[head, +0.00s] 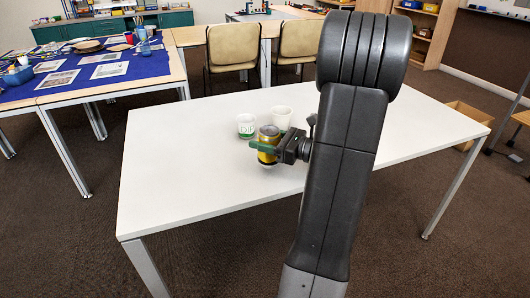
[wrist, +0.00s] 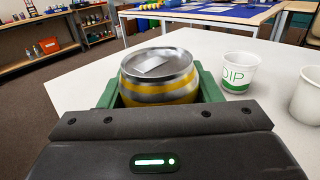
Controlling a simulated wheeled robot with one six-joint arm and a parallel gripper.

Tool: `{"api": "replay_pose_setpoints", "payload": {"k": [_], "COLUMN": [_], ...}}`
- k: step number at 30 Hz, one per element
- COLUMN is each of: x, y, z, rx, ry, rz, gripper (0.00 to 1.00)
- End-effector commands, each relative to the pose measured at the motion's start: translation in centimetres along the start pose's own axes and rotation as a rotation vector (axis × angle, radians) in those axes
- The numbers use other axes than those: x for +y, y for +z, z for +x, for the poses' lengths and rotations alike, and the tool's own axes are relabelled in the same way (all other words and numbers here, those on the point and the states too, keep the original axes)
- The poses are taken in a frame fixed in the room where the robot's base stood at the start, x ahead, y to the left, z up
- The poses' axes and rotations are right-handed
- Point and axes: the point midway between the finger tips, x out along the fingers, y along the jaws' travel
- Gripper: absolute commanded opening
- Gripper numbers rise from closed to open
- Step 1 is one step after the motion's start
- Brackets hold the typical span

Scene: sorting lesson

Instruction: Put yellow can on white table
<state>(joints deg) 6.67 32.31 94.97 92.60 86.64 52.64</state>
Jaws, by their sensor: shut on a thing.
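The yellow can (head: 267,137) is upright in my gripper (head: 266,147), at the middle of the white table (head: 185,170). In the wrist view the can (wrist: 158,75) has a silver lid and a yellow and silver side, and sits between the green fingers of my gripper (wrist: 158,92). The fingers are shut on it. The can's lower part is hidden in the wrist view. In the head view it is low over the table or on it; I cannot tell which. The white table also shows in the wrist view (wrist: 215,45).
A white cup with green print (head: 246,126) stands just behind the can, and a plain white cup (head: 281,117) is to its right. The table's left part and far right part are clear. A blue-covered table (head: 110,85) with trays and papers is at the back left.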

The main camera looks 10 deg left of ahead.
Motion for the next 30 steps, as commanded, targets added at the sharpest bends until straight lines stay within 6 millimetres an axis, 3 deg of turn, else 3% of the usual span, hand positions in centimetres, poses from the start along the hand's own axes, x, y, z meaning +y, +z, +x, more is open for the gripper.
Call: {"api": "replay_pose_setpoints", "payload": {"k": [6, 18, 19, 21, 30], "x": [0.0, 0.0, 0.0, 0.0, 0.0], "y": [-3.2, -3.6, -3.5, -3.5, -3.4], "z": [0.0, 0.0, 0.0, 0.0, 0.0], "rx": [0.000, 0.000, 0.000, 0.000, 0.000], "ry": [-0.001, -0.001, -0.001, -0.001, -0.001], "rz": [0.002, 0.001, 0.000, 0.000, 0.000], "gripper": [0.37, 0.37, 0.64, 0.78, 0.80]}}
